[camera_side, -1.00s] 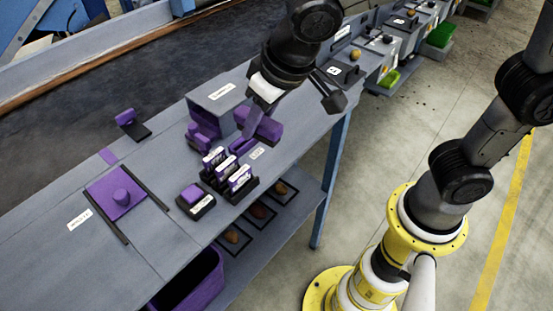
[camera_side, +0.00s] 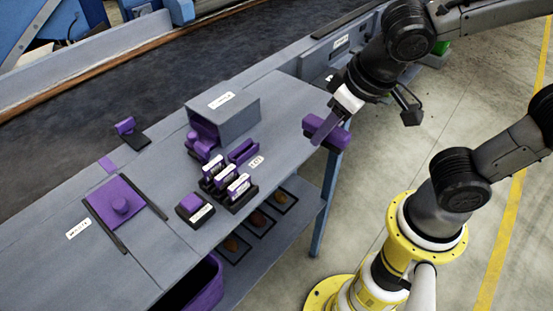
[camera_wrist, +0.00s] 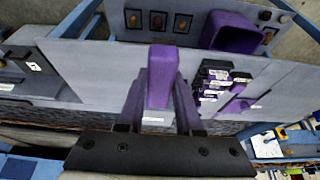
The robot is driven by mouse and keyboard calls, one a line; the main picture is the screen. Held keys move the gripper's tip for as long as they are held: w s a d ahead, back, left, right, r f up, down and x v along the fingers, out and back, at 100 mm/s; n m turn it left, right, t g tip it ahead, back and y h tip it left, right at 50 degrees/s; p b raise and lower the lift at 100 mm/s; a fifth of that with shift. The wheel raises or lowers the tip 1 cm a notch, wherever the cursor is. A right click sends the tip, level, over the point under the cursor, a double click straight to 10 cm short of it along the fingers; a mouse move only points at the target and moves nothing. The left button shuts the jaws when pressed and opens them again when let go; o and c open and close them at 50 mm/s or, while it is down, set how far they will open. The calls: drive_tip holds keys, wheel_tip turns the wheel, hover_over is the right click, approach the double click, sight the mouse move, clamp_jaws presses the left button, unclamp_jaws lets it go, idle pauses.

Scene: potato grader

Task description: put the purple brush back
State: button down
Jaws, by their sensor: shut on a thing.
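My gripper (camera_side: 330,125) is shut on the purple brush (camera_side: 318,123) and holds it beyond the bench's right end, near a bench leg. In the wrist view the brush (camera_wrist: 160,75) is a purple block between the two purple fingers of my gripper (camera_wrist: 160,92); the fingers hide part of it. A small purple holder (camera_side: 243,151) lies on the bench beside a white label (camera_side: 256,162), in front of the grey box (camera_side: 240,120). It looks empty. I cannot tell whether it is the brush's place.
Purple things (camera_side: 200,143) stand at the grey box's opening. A black rack (camera_side: 238,201) with several cards, a purple pad (camera_side: 192,203) and a purple plate with a knob (camera_side: 120,204) are on the bench. A purple bin (camera_side: 208,285) sits below. The bench's right end is clear.

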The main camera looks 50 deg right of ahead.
sight(304, 132)
drive_tip(key=w, duration=0.1)
drive_tip(key=w+a+f, duration=0.1)
drive_tip(key=w+f, duration=0.1)
drive_tip(key=shift+w+a, duration=0.2)
drive_tip(key=shift+w, duration=0.2)
drive_tip(key=w+f, duration=0.1)
drive_tip(key=w+a+f, duration=0.1)
drive_tip(key=w+f, duration=0.2)
drive_tip(key=f, duration=0.1)
drive_tip(key=shift+w+a+f, duration=0.2)
drive_tip(key=shift+w+a, duration=0.05)
drive_tip(key=shift+a, duration=0.1)
drive_tip(key=shift+w+a+f, duration=0.1)
drive_tip(key=shift+w+f, duration=0.1)
drive_tip(key=shift+f, duration=1.55)
drive_tip(key=shift+f, duration=0.1)
drive_tip(key=c, duration=0.6)
unclamp_jaws()
drive_tip(key=shift+f, duration=0.1)
